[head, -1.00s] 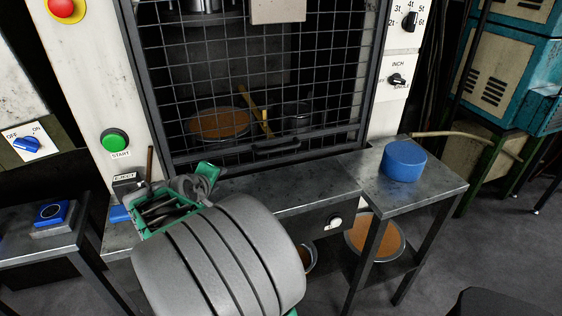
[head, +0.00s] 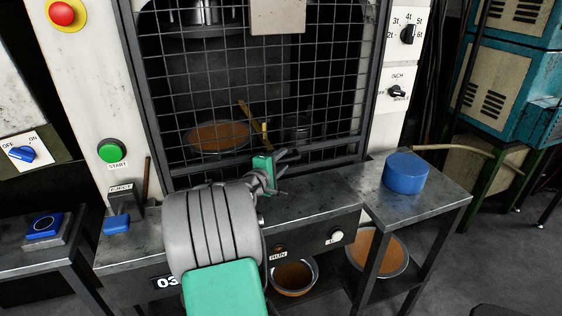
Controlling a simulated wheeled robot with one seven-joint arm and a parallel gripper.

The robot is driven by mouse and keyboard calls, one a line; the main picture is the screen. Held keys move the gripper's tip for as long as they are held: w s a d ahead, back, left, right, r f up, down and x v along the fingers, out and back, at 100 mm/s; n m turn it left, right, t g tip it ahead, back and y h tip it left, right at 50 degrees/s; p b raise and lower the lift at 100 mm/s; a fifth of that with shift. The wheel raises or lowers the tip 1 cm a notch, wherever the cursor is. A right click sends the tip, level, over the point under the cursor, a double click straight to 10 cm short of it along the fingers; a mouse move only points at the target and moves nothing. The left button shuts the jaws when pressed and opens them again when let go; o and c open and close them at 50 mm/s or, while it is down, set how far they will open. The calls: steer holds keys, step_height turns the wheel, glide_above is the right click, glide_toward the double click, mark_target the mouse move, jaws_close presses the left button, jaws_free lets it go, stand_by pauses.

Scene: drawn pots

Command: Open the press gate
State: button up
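The press gate (head: 322,95) is a dark wire-mesh panel in the press front. It is down, with its bottom bar near the bed of the press. My gripper (head: 279,158), green and grey, is in front of the gate's lower edge, right of its middle. The gate's handle is hidden behind or beside my gripper. I cannot tell whether the fingers touch it, or whether they are open or shut.
Behind the mesh are a pan with brown contents (head: 218,136) and a yellow-handled tool. A blue cylinder (head: 405,173) stands on the right side table (head: 435,190).

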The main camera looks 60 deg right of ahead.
jaws_close()
stand_by(1.3)
